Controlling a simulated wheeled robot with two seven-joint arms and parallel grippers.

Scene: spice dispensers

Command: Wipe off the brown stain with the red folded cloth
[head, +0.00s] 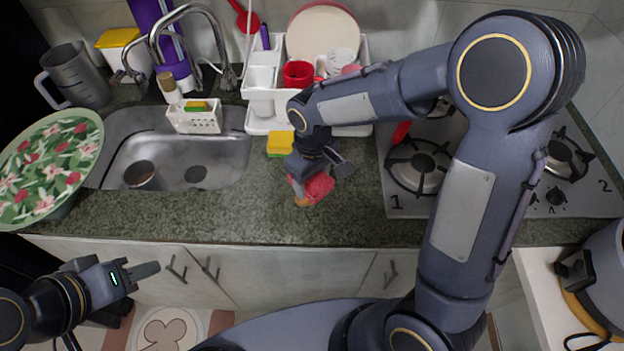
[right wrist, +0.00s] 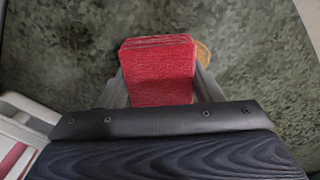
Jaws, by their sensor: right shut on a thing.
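The red folded cloth (head: 318,187) is held low at the counter in the head view, between the fingers of my right gripper (head: 308,180). In the right wrist view the cloth (right wrist: 160,70) sits between both fingers of my right gripper (right wrist: 160,88), which is shut on it. The brown stain (right wrist: 203,53) shows at the cloth's right edge, partly hidden behind it and a finger. In the head view a bit of the stain (head: 302,202) shows just below the cloth. My left gripper (head: 148,271) is empty in front of the cabinets; its finger gap cannot be made out.
The green speckled counter (head: 235,218) is clear to the left of the cloth. A yellow and green sponge (head: 280,143) lies behind it. The dish rack (head: 258,120) stands at the back, the sink (head: 215,165) is left, and the stove (head: 405,203) is right.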

